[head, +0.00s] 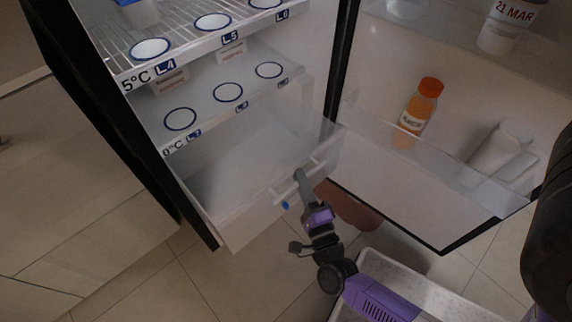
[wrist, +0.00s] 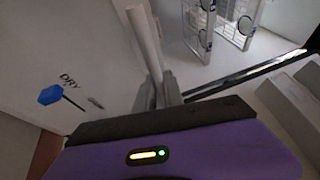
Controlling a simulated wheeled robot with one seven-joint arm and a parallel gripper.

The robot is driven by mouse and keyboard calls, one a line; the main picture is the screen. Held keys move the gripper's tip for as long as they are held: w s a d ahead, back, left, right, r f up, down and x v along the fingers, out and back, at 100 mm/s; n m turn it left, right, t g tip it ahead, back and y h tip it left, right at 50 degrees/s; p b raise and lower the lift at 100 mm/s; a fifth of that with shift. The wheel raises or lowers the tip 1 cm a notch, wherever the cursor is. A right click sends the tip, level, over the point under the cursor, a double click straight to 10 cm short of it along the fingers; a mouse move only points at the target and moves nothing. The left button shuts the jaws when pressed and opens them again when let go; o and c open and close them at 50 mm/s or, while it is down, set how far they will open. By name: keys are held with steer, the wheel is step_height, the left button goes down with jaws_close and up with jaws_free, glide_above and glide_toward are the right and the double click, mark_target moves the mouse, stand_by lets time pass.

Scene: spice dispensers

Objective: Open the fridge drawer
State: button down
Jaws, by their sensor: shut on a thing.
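The fridge drawer (head: 255,213) is a white, translucent box at the bottom of the open fridge. It is pulled partly out, and its inside looks empty. A bar handle (head: 284,192) runs across its front. My gripper (head: 300,178) is shut on the handle near the drawer's right side. In the wrist view the pale handle bar (wrist: 146,40) passes between the fingers of my gripper (wrist: 158,92). The drawer front (wrist: 80,60) there carries the word DRY and a blue marker. The exact finger contact is partly hidden.
The fridge door (head: 420,185) stands open at the right, with an orange-capped bottle (head: 416,112) on its shelf. Shelves with ringed spots (head: 215,75) lie above the drawer. Cabinets (head: 80,215) stand at the left.

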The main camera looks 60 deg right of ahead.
steer(key=shift+s+a+f, duration=0.1)
steer(key=shift+s+a, duration=0.1)
steer(key=shift+s, duration=0.25)
steer(key=shift+s+a, duration=0.15)
steer(key=shift+s, duration=0.3)
steer(key=c, duration=1.7)
jaws_free()
steer(key=v, duration=0.7)
steer(key=shift+s+a+p, duration=0.2)
steer(key=shift+s+p, duration=0.05)
steer(key=shift+p, duration=0.15)
